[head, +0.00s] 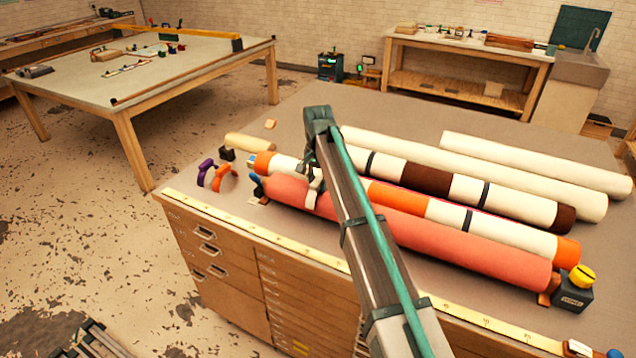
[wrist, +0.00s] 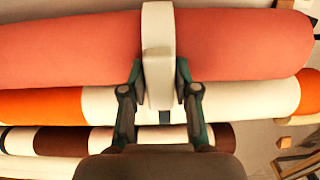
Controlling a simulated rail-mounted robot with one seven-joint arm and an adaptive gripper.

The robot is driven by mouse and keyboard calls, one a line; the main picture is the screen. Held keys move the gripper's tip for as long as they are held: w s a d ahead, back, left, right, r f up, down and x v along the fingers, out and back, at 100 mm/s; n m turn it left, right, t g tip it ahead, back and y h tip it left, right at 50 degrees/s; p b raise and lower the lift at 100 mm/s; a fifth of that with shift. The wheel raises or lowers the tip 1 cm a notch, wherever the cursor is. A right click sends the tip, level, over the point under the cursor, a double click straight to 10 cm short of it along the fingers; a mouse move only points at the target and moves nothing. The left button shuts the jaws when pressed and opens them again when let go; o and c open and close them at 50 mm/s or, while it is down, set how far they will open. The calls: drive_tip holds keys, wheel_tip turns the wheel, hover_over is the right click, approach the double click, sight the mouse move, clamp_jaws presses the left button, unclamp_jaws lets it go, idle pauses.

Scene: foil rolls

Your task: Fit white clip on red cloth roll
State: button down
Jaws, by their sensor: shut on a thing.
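The red cloth roll (head: 460,250) lies along the front of the drawer-cabinet top, and it fills the upper part of the wrist view (wrist: 70,48). My gripper (head: 314,186) is over the roll's left part in the head view. In the wrist view my gripper (wrist: 160,82) is shut on the white clip (wrist: 158,40), with a finger on each side. The clip stands across the red roll in that view. My arm and the clip hide the contact, so I cannot tell whether the clip is seated around the roll or just above it.
An orange-and-white roll (head: 385,197) lies right behind the red one, with brown-and-white and white rolls behind. A purple clip (head: 206,172), an orange clip (head: 224,178) and a blue clip (head: 257,186) stand at the left. A yellow-topped black block (head: 573,292) is at the right end.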

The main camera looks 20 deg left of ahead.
sight(318, 180)
drive_tip(key=shift+s+d+f, duration=0.15)
drive_tip(key=shift+s+f, duration=0.15)
drive_tip(key=shift+f, duration=0.3)
drive_tip(key=c, duration=1)
unclamp_jaws()
drive_tip(key=shift+o, duration=1.2)
drive_tip(key=shift+w+f, duration=0.15)
drive_tip(key=shift+f, duration=0.05)
drive_tip(key=shift+r, duration=0.1)
drive_tip(key=shift+w+r, duration=0.2)
drive_tip(key=shift+r, duration=0.15)
drive_tip(key=shift+a+r, duration=0.15)
drive_tip(key=shift+a, duration=0.05)
drive_tip(key=shift+r+p, duration=2.55)
drive_tip(key=shift+r, duration=2.25)
